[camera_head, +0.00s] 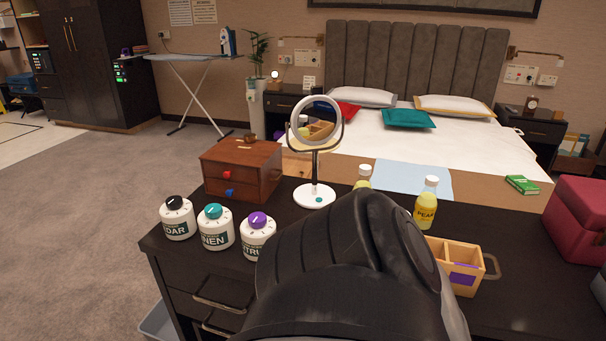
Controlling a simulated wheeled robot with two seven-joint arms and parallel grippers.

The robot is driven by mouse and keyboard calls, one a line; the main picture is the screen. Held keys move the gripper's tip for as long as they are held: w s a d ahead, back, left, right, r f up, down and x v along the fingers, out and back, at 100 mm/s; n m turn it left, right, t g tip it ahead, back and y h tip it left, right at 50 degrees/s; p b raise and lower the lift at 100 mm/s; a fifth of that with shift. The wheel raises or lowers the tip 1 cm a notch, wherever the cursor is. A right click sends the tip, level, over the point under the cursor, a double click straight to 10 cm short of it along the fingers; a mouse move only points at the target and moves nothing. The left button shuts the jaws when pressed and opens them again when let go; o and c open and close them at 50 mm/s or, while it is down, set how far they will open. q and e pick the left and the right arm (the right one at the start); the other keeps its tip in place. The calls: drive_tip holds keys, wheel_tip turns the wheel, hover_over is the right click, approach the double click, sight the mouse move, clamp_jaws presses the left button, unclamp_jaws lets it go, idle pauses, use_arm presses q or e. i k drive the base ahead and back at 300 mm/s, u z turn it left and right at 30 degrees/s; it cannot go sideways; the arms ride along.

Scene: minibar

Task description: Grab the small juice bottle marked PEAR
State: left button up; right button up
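The small juice bottle marked PEAR (426,208) stands upright on the dark tabletop, right of centre. It has a white cap and a yellow label. A second bottle (364,178) with a white cap and yellow-green contents stands to its left. Its lower part and any label are hidden behind a large dark link of my own arm, which fills the lower middle of the view. Neither gripper shows, so I cannot see what either one holds.
Three white jars with black, teal and purple lids (216,228) stand at the left. Behind them are a small wooden drawer box (242,168) and a round mirror (315,193). A wooden divided caddy (478,272) sits in front of the PEAR bottle; a red box (577,218) stands far right.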

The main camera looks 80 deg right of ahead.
sight(426, 203)
drive_tip(key=k, duration=1.05)
drive_tip(key=z, duration=0.5)
